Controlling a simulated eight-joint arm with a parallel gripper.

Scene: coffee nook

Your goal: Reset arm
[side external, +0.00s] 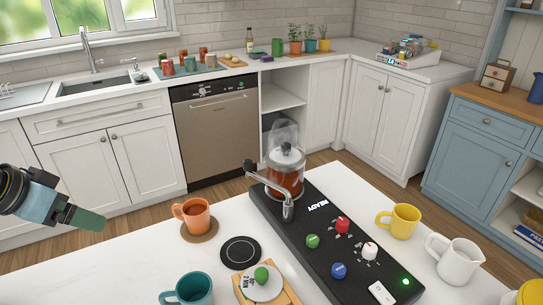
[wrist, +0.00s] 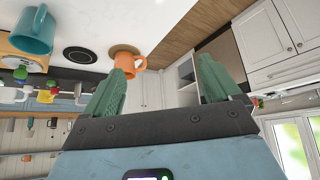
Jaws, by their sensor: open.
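My gripper (side external: 84,219) is at the left of the side external view, in the air to the left of the white island top. In the wrist view its two green fingers (wrist: 162,88) stand wide apart with nothing between them. An orange mug (side external: 193,215) with dark contents stands on a round brown coaster (side external: 199,234), to the right of my gripper and apart from it. The orange mug also shows in the wrist view (wrist: 129,62), partly behind the left finger.
A black coffee machine (side external: 330,245) with a glass jar (side external: 286,170) and several knobs stands on the island. Around it are a teal mug (side external: 187,290), a black round pad (side external: 240,252), a yellow mug (side external: 401,221) and a white pitcher (side external: 455,260). Free floor lies behind my gripper.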

